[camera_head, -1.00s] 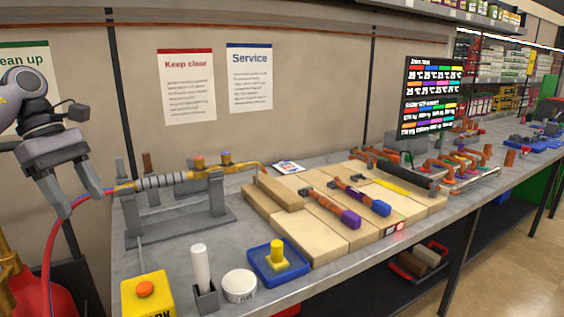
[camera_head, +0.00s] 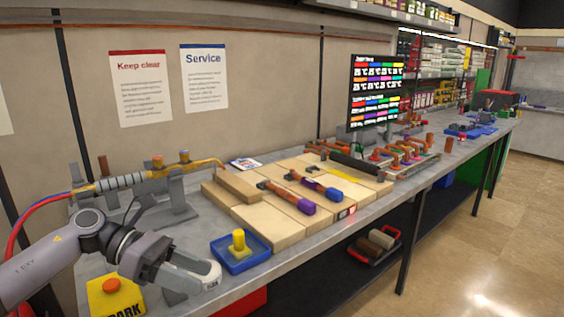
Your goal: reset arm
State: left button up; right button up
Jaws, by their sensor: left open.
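My left gripper (camera_head: 196,284) comes in from the left, low over the front of the bench. It is open and I see nothing between its fingers. It is in front of the blue tray (camera_head: 219,256) with the yellow knobbed piece (camera_head: 239,242) and to the right of the yellow PARK box (camera_head: 102,296). The torch-like pipe (camera_head: 128,181) with red and blue hoses rests on its grey stand (camera_head: 180,210) behind my arm. My right gripper is not in view.
A screen (camera_head: 376,92) and racks of coloured parts stand further right on the grey bench. A red-edged bin (camera_head: 374,246) sits on the lower shelf. The floor at right is clear.

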pick_arm(q)
jog(key=s+d+f+n+t+h, duration=0.1)
jog(key=d+f+n+t, duration=0.3)
jog(key=n+t, duration=0.55)
jog(key=s+d+f+n+t+h, duration=0.25)
jog(key=f+n+t, duration=0.2)
jog(key=n, duration=1.05)
jog(key=s+a+f+n+g+y, duration=0.1)
jog(key=s+a+f+n+y, duration=0.4)
jog(key=f+n, duration=0.6)
jog(key=s+a+f+n+g+y, duration=0.1)
jog(key=s+a+f+n+y, duration=0.4)
jog(key=s+f+n+y, duration=0.5)
jog(key=s+f+n, duration=0.1)
jog(key=s+n, duration=0.1)
jog(key=n, duration=0.1)
jog(key=shift+s+n+g, duration=0.3)
jog(key=shift+n+g, duration=0.05)
jog(key=shift+g, duration=0.05)
jog(key=c, duration=0.3)
jog(key=shift+s+a, duration=0.1)
jog(key=shift+a, duration=0.1)
